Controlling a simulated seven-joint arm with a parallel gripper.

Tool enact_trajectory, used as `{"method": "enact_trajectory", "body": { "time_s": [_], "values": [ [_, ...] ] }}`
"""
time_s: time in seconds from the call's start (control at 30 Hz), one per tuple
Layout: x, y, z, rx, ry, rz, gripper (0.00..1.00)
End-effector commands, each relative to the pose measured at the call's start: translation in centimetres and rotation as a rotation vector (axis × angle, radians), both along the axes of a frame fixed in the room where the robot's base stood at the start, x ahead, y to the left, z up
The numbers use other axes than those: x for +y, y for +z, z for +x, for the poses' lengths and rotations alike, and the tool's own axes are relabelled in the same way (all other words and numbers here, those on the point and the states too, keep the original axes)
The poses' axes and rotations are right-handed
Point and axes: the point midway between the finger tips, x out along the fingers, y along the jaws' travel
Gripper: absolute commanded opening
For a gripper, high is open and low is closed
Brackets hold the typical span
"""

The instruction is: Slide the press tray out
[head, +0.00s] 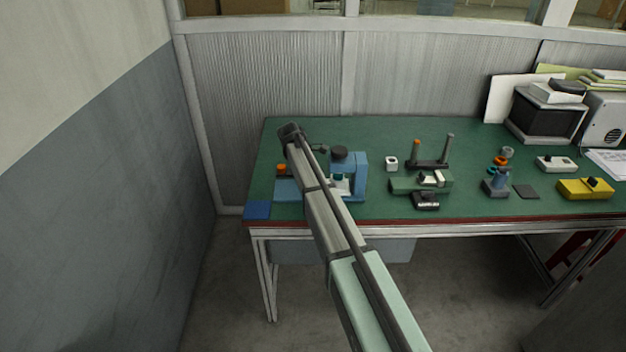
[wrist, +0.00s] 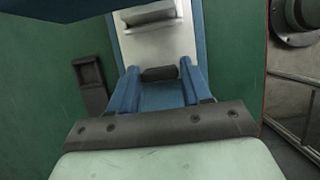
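The blue press (head: 361,172) stands on the left part of the green bench, partly behind my arm. In the wrist view its blue frame (wrist: 201,35) surrounds a pale plate (wrist: 160,45). My gripper's pale green body and dark screwed bar fill the bottom of the wrist view, facing the press.
A dark rectangular holder (wrist: 91,87) stands left of the press in the wrist view. A blue pad (head: 257,210) lies at the bench's front left corner.

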Motion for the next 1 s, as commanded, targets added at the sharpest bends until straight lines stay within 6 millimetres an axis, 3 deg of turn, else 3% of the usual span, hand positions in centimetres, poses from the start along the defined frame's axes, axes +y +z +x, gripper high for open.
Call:
{"method": "enact_trajectory", "body": {
  "time_s": [0.5, 0.77, 1.0],
  "values": [
    [0.0, 0.0, 0.0, 0.000, 0.000, 0.000, 0.00],
    [0.3, 0.0, 0.0, 0.000, 0.000, 0.000, 0.00],
    [3.4, 0.0, 0.1, 0.001, 0.003, 0.000, 0.00]
  ]
}}
